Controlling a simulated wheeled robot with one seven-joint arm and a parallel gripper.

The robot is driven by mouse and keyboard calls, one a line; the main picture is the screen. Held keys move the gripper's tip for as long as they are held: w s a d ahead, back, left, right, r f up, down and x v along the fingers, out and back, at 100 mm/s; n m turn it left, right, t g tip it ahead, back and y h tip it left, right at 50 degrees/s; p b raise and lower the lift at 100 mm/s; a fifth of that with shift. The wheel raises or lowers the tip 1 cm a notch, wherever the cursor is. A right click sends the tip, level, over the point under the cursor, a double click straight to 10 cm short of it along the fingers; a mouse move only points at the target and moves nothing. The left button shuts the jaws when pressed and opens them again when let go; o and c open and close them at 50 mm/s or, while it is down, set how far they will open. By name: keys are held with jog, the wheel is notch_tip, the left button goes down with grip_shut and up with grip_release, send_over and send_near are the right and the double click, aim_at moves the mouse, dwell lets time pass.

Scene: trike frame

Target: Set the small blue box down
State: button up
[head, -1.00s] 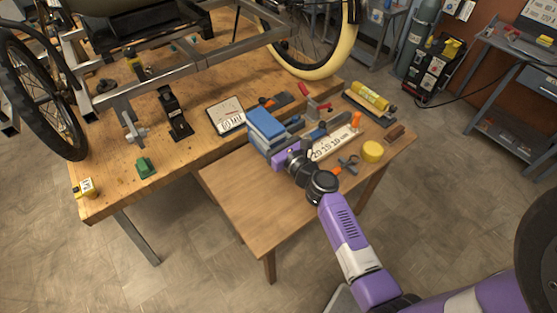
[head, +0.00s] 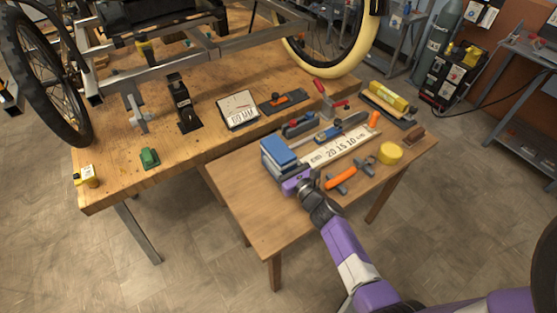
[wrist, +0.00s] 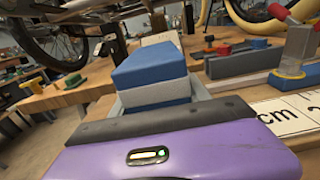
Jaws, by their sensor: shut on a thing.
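The small blue box (head: 277,151) is at the left end of the small wooden table, with a blue top and a grey band below it. My gripper (head: 290,172) is shut on it, and the purple gripper body is just in front of the box. In the wrist view the box (wrist: 150,70) stands upright beyond the purple body, between grey fingers. It is low over the table or touching it; I cannot tell which. Its underside is hidden.
A white ruler board (head: 335,149), an orange-handled tool (head: 342,181) and a yellow round tin (head: 389,153) lie to the right of the box. The front of the small table (head: 250,205) is bare. The large workbench (head: 215,150) with the trike frame stands behind.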

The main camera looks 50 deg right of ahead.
jog(key=shift+f, duration=0.1)
jog(key=o, duration=1.5)
